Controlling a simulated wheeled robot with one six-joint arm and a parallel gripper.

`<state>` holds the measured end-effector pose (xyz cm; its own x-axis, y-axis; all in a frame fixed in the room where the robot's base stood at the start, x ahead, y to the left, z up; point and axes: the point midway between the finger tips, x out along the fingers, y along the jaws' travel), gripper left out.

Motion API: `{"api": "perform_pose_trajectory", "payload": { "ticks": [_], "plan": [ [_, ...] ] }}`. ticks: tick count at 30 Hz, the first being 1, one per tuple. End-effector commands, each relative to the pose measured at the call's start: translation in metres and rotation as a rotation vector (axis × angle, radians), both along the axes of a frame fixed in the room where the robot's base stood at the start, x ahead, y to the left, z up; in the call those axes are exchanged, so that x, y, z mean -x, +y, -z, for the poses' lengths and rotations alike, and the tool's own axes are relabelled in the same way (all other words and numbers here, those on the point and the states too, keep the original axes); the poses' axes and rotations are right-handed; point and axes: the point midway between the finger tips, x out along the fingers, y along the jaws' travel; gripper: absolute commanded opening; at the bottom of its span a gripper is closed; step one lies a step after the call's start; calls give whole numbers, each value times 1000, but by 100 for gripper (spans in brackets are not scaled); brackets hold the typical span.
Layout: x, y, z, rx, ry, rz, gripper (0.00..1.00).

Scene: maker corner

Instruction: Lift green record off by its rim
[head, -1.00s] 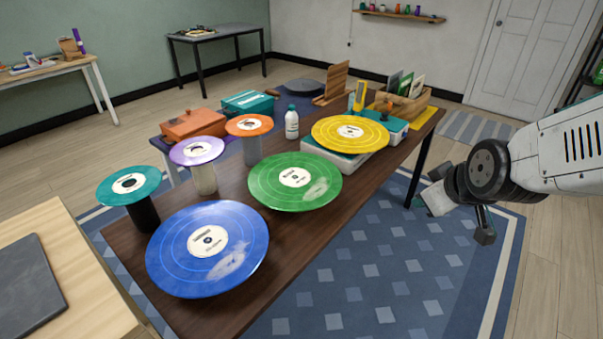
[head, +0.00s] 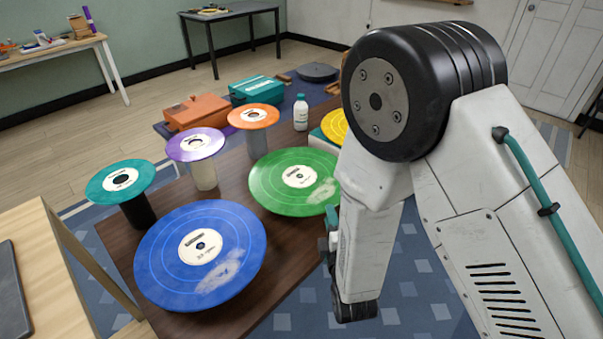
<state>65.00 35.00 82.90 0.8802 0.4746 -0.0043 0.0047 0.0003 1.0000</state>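The green record (head: 296,181) lies flat at the middle of the dark wooden table, with a white label and a pale smudge near its lower right rim. Its right edge meets the outline of my arm, which covers what lies behind. A small dark part at my arm's left edge, just below the record's right rim, seems to belong to my gripper (head: 328,246). The rest of the gripper is hidden behind my arm, so its fingers and anything between them do not show. I cannot tell whether it touches the record.
A blue record (head: 200,255) lies in front of the green one. Teal (head: 121,181), purple (head: 196,144) and orange (head: 253,116) discs stand on posts to the left. A yellow record (head: 335,127) is partly hidden by my arm. A white bottle (head: 301,113) stands behind.

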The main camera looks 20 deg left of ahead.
Motion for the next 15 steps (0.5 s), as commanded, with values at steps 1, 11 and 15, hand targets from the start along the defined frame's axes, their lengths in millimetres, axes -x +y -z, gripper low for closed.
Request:
{"api": "perform_pose_trajectory", "payload": {
  "ticks": [1,11,15],
  "plan": [
    [-3,2,0,1,-5,1,32],
    [-37,20,0,-1,-6,-3,32],
    [-57,28,1,-1,-6,-3,32]
  ]
}}
